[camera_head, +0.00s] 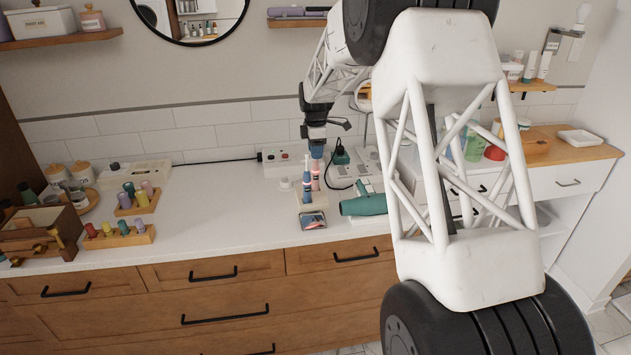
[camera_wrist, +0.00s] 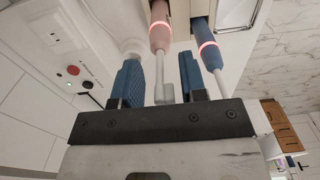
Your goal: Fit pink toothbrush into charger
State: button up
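The pink toothbrush (camera_head: 315,172) stands upright beside the blue toothbrush (camera_head: 307,188) at a cream holder (camera_head: 309,204) on the white counter. A small round white piece (camera_head: 286,183), possibly the charger, stands just left of them. My gripper (camera_head: 317,152) points down right above the pink toothbrush. In the wrist view, my gripper (camera_wrist: 160,62) is open, with its blue fingers either side of the pink toothbrush (camera_wrist: 160,30) and its white neck. Gaps show on both sides. The blue toothbrush (camera_wrist: 209,52) is outside the right finger. The lower ends of the brushes are cut off or unclear.
A socket panel (camera_head: 284,160) with a black cable is behind the brushes. A teal hair dryer (camera_head: 363,205) lies close on the right. Wooden racks with coloured pegs (camera_head: 122,236) stand at the left. The counter between racks and holder is clear.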

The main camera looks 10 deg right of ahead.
dwell(0.3)
grip_shut()
jog(key=shift+r, duration=0.1)
dwell(0.4)
jog(key=shift+r, duration=0.75)
notch_tip(320, 180, up, 2)
jog(key=shift+r, duration=0.1)
jog(key=s+r, duration=0.1)
jog(key=s, duration=1.5)
